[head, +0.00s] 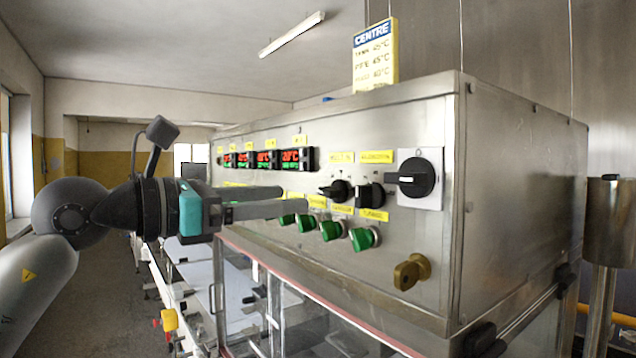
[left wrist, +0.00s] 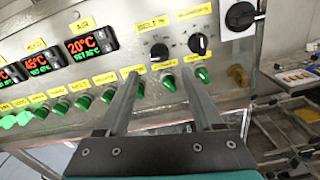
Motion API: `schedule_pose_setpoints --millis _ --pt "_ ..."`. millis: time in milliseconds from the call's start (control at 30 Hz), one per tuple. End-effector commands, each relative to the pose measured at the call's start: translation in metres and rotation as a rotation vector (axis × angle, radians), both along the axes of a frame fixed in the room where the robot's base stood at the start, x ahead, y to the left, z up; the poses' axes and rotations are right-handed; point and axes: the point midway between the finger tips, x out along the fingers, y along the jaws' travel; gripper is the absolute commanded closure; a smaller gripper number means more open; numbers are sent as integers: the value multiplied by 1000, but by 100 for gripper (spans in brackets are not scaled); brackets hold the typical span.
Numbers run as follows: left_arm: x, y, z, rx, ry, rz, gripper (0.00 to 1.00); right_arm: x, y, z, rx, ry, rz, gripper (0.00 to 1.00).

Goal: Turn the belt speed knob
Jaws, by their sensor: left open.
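The belt speed knob (head: 338,190) is a small black knob on the steel front panel, under a yellow label that reads as "BELT" in the left wrist view. In that view the knob (left wrist: 160,52) sits just beyond and between my fingertips. My left gripper (head: 295,200) is open and empty, its two grey fingers pointing at the panel. In the head view its tips are left of the knob and appear apart from it. The open fingers also show in the left wrist view (left wrist: 160,73). My right gripper is in neither view.
A second black knob (head: 370,195) and a large black switch (head: 417,178) are right of the belt knob. A brass key switch (head: 411,271) is lower right. Red displays (head: 296,158) are upper left. A sign (head: 375,58) stands on top.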

Motion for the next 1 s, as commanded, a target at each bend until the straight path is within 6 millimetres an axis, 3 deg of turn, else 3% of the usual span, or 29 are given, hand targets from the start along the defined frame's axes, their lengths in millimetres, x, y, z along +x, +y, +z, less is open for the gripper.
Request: schedule_pose_setpoints --millis 100,333,767,1000 --pt "15 -22 3 -2 2 -3 32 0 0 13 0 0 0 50" --pt "35 -48 2 -2 1 -1 32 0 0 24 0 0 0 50" --pt "42 -57 0 0 0 0 32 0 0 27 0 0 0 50" --pt "42 -57 0 -1 1 0 56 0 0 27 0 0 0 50"
